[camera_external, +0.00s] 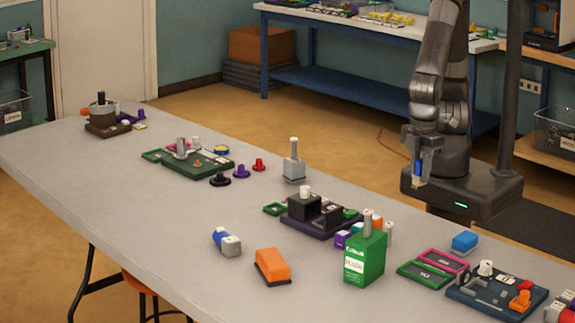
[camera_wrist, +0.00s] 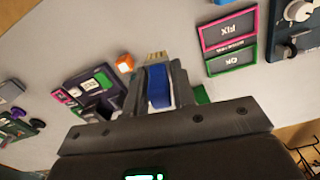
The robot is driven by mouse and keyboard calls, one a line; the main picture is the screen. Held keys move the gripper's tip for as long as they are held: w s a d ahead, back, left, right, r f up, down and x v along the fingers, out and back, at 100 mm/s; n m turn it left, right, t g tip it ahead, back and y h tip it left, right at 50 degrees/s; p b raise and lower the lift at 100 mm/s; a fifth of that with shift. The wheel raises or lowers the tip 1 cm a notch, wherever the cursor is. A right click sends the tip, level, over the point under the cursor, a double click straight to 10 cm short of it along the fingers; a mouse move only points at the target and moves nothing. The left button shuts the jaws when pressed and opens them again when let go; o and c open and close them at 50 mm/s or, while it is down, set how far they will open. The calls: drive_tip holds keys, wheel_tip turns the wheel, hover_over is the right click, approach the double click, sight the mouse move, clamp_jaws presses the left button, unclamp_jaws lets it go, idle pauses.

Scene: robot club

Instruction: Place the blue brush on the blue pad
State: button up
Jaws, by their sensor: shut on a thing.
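The blue brush (camera_wrist: 157,86) is between the two fingers of my gripper (camera_wrist: 157,80) in the wrist view, with its pale bristle end pointing away from the camera. In the external view, my gripper (camera_external: 418,168) is shut on the brush (camera_external: 417,170) in the air beyond the far edge of the table, bristles down. A small block with a blue top and pale base (camera_external: 465,242) lies near the table's far right edge. I cannot tell whether it is the blue pad. A low blue and yellow disc (camera_external: 221,150) lies farther left.
Pink (camera_external: 443,260) and green (camera_external: 425,274) framed plates lie between the bottle and the blue tray. The left front table is clear.

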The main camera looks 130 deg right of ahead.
drive_tip(key=s+a+n, duration=0.2)
hover_over(466, 236)
wheel_tip(466, 236, down, 7)
drive_tip(key=shift+w+d, duration=0.1)
drive_tip(key=shift+f, duration=2.05)
drive_tip(key=o, duration=1)
drive_tip(key=shift+f, duration=0.1)
drive_tip(key=shift+c, duration=0.2)
wheel_tip(466, 236, up, 12)
